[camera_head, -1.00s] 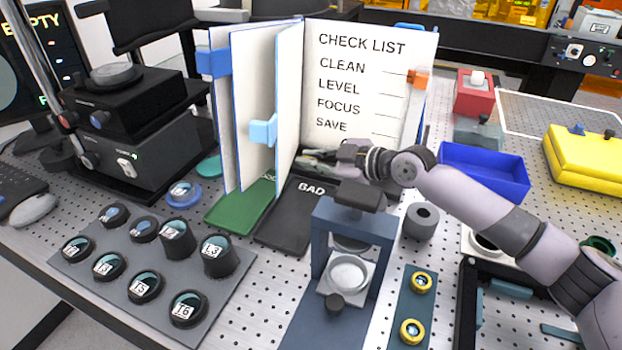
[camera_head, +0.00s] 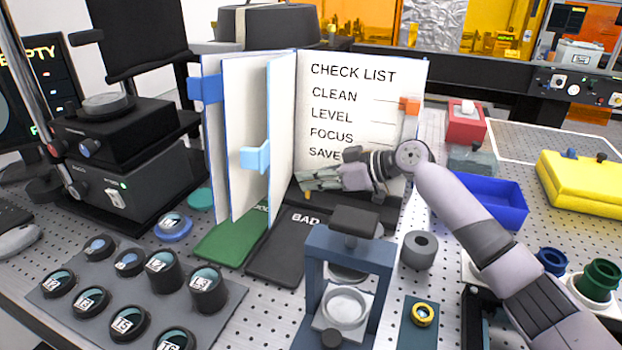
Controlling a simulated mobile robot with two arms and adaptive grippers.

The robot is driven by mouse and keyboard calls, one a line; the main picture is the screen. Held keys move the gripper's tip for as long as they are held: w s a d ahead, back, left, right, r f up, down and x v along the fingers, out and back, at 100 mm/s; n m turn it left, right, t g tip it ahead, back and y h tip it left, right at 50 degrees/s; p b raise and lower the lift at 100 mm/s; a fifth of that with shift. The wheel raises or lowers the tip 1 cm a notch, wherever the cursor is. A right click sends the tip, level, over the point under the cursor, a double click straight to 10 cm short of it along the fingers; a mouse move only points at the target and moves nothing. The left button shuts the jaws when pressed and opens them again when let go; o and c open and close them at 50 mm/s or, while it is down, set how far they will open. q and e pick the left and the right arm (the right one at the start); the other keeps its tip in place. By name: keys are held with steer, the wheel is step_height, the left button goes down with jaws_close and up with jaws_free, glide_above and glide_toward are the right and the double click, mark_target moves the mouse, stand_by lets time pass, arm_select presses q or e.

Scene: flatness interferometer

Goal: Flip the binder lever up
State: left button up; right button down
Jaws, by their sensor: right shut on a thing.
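The binder (camera_head: 352,112) stands open, with blue edges, several upright pages and a page headed CHECK LIST. A blue tab (camera_head: 255,158) and an orange tab (camera_head: 409,105) stick out from its pages. My right gripper (camera_head: 318,180) reaches in from the right, low in front of the CHECK LIST page near the binder's spine. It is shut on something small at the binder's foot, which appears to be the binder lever. The lever is hidden by the fingers, so its angle cannot be told. My left gripper is out of view.
A green mat (camera_head: 228,238) and a black BAD mat (camera_head: 285,255) lie before the binder. A blue-grey press frame (camera_head: 318,265) and a grey ring (camera_head: 419,250) stand close below my right arm. A blue bin (camera_head: 495,200) is to the right. Lens holders fill the front left.

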stand_by(0.3)
steer(key=c, duration=1.7)
jaws_free()
steer(key=v, duration=0.7)
steer(key=shift+s+d, duration=0.1)
steer(key=shift+d, duration=0.15)
